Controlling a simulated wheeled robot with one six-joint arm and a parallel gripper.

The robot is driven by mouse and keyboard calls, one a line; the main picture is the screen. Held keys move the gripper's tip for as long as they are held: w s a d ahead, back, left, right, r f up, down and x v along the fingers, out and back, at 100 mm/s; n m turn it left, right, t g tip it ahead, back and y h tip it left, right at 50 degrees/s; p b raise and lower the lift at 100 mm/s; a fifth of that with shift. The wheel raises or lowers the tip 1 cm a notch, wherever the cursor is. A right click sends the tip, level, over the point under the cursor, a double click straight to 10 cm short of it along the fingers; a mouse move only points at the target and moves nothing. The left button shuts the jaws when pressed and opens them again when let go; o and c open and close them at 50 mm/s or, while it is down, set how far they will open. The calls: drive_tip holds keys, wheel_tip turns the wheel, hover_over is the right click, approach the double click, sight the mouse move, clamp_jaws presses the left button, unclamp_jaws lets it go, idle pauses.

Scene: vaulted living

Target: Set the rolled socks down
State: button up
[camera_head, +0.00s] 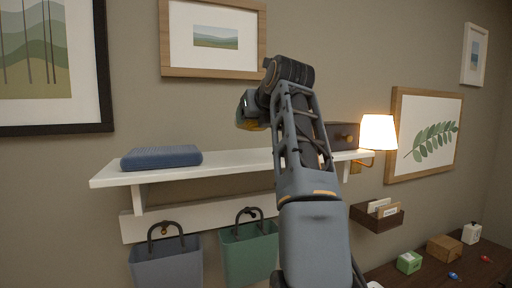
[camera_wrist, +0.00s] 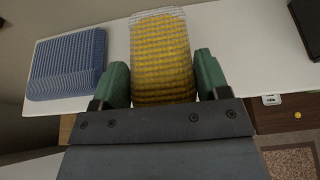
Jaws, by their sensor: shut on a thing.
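My gripper (camera_head: 246,108) is shut on the rolled socks, a yellow, coarsely ribbed roll with a pale end. In the wrist view the socks (camera_wrist: 161,62) sit between the two green fingers of my gripper (camera_wrist: 158,82). In the head view only a small yellow part of the socks (camera_head: 252,126) shows, the rest hidden by my gripper. The socks appear held above the white wall shelf (camera_head: 236,160), which is also behind them in the wrist view (camera_wrist: 225,40). Whether they touch it cannot be told, but a gap shows in the head view.
A folded blue cloth (camera_head: 161,157) lies on the shelf's left part. A dark box with a knob (camera_head: 342,136) and a lit lamp (camera_head: 378,133) are at the right. Two bags (camera_head: 167,262) (camera_head: 249,255) hang below. Bare shelf lies between cloth and box.

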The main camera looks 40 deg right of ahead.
hover_over(256, 160)
drive_tip(key=f, duration=0.4)
drive_tip(key=shift+s+a+f, duration=0.25)
drive_tip(key=shift+s+a, duration=0.05)
drive_tip(key=f, duration=0.2)
drive_tip(key=shift+w+d+f, duration=0.25)
drive_tip(key=shift+f, duration=0.65)
drive_tip(key=shift+f, duration=0.2)
drive_tip(key=o, duration=1)
